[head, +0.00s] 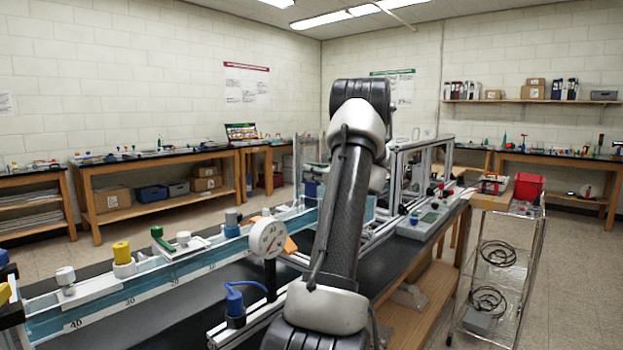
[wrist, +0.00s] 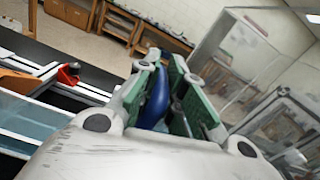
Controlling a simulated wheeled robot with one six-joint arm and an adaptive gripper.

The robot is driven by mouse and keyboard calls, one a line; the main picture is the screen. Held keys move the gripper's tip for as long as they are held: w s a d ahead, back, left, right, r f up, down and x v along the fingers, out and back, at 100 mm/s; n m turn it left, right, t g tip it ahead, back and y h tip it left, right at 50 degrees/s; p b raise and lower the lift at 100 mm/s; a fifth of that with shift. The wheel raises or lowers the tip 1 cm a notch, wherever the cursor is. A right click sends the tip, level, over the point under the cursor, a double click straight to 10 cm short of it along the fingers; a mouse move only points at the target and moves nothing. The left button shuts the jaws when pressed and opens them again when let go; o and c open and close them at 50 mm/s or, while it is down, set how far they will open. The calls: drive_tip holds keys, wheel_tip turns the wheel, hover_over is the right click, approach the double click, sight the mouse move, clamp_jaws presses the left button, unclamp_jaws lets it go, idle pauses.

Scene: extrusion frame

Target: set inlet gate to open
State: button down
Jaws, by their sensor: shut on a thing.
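My gripper (wrist: 164,72) shows in the wrist view with its green-padded fingers shut on a blue handle (wrist: 155,102). The handle stands between the two pads; its lower end is hidden by the gripper body. I cannot tell from this view how far the handle is turned or whether it belongs to the inlet gate. In the head view my arm stands in the middle of the picture and hides the gripper and the blue handle. A long clear-walled water channel (head: 130,300) runs from the lower left toward the arm.
A round dial gauge (head: 268,237) and a blue-capped fitting (head: 235,302) stand close left of my arm. Yellow (head: 121,252) and green (head: 158,233) knobs sit along the channel. An aluminium frame (head: 408,160) stands behind the arm. A wire cart (head: 500,265) is at right.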

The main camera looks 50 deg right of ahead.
drive_tip(key=c, duration=1.5)
unclamp_jaws()
drive_tip(key=shift+s, duration=0.1)
drive_tip(key=shift+o, duration=0.2)
drive_tip(key=s, duration=1.2)
